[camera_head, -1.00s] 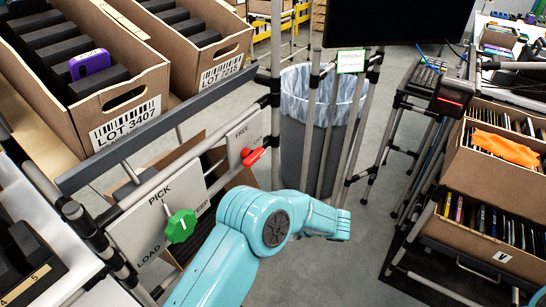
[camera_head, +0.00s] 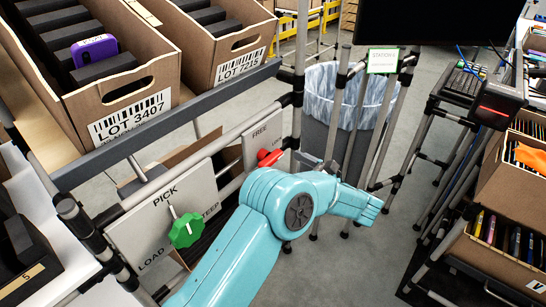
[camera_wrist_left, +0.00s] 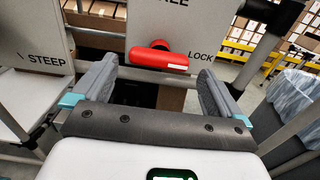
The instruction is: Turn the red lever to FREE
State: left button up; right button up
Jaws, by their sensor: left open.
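The red lever (camera_head: 268,157) sits on a white panel (camera_head: 257,143) marked FREE, below the carton shelf in the head view. In the left wrist view the red lever (camera_wrist_left: 160,60) lies crosswise below the letters, its handle end toward the word LOCK. My left gripper (camera_wrist_left: 157,68) is open, with one grey finger on each side of the lever. The fingers look apart from it. In the head view my turquoise left arm hides most of that gripper. My right gripper is not in view.
A green knob (camera_head: 186,230) sits on a PICK, LOAD and STEEP panel (camera_head: 140,230) left of the lever. Cartons (camera_head: 130,110) stand tilted on the shelf above. A lined grey bin (camera_head: 340,100) stands behind metal posts, close to my arm.

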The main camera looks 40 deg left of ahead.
aim_at(275, 160)
pick_arm(q)
jog(key=a, duration=0.7)
jog(key=shift+w, duration=0.25)
jog(key=shift+d, duration=0.1)
jog(key=c, duration=0.6)
